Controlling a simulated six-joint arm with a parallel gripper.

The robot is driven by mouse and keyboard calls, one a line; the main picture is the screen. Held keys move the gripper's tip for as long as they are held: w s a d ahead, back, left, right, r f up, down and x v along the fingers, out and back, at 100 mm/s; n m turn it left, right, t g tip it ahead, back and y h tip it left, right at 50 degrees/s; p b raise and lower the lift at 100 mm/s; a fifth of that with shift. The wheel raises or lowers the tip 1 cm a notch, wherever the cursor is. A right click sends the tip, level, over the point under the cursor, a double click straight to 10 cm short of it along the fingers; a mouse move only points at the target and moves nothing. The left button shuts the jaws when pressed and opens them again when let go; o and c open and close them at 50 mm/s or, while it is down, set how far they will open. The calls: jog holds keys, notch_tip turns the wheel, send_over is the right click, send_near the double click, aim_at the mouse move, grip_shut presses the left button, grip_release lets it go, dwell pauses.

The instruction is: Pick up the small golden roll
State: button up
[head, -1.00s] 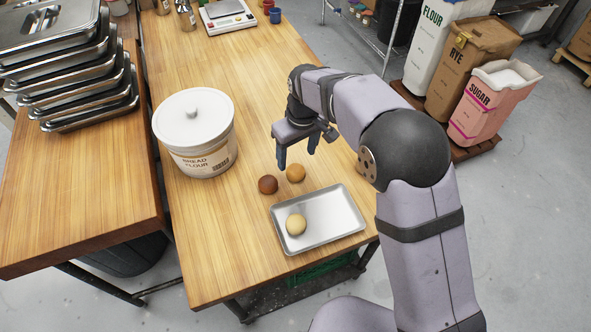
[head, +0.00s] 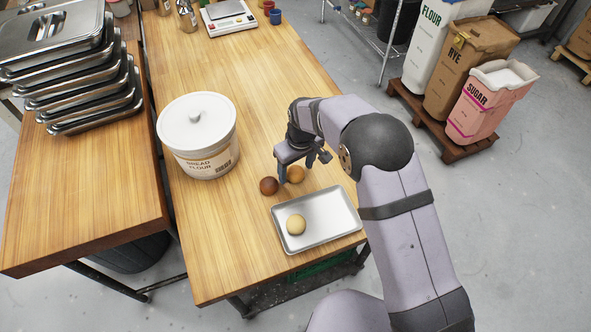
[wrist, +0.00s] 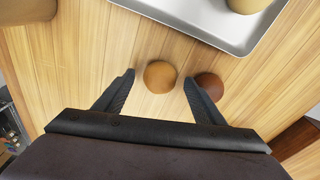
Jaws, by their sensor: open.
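The small golden roll (head: 295,174) lies on the wooden table, just behind the metal tray. A darker brown roll (head: 268,186) lies close to its left in the head view. My gripper (head: 297,177) is open and low over the golden roll. In the wrist view the golden roll (wrist: 160,76) shows between the two fingers of my gripper (wrist: 160,82), slightly ahead of the tips. The brown roll (wrist: 209,86) there is partly hidden by the right finger. I cannot tell the exact height of the fingertips above the table.
A metal tray (head: 335,222) holding a larger pale roll (head: 296,224) stands at the table's front right. A white flour tub (head: 198,135) stands to the left. A scale (head: 228,15) is at the far end. The table's middle is clear.

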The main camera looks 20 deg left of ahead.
jog(key=shift+f, duration=0.25)
jog(key=c, duration=0.9)
